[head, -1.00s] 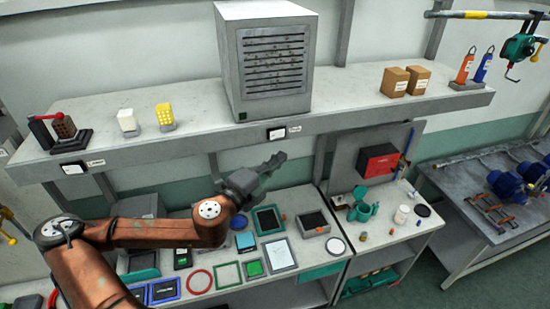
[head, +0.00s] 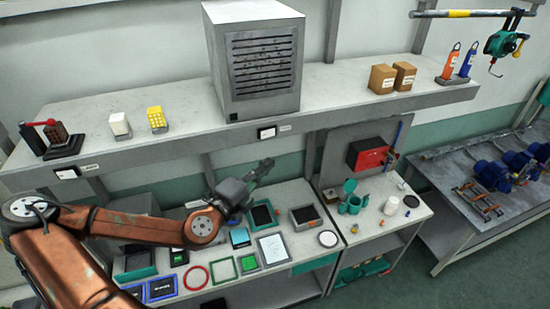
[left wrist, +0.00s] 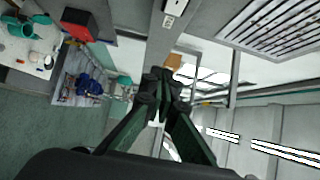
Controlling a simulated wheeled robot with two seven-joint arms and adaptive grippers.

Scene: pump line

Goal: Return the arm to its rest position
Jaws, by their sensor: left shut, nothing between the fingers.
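My left arm (head: 130,226) is orange-brown and comes in from the left in the head view. My left gripper (head: 263,168) is shut and empty, held in the air in front of the shelf's underside, above the back of the workbench. In the left wrist view its dark fingers (left wrist: 163,85) meet at the tips with nothing between them. My right gripper is in neither current view.
A long shelf (head: 340,105) carries a grey vented box (head: 257,65), two cardboard boxes and small items. The bench below (head: 215,285) holds several trays and frames. A side bench (head: 375,235) with a red box stands right, and a metal table (head: 470,225) with blue pumps beyond.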

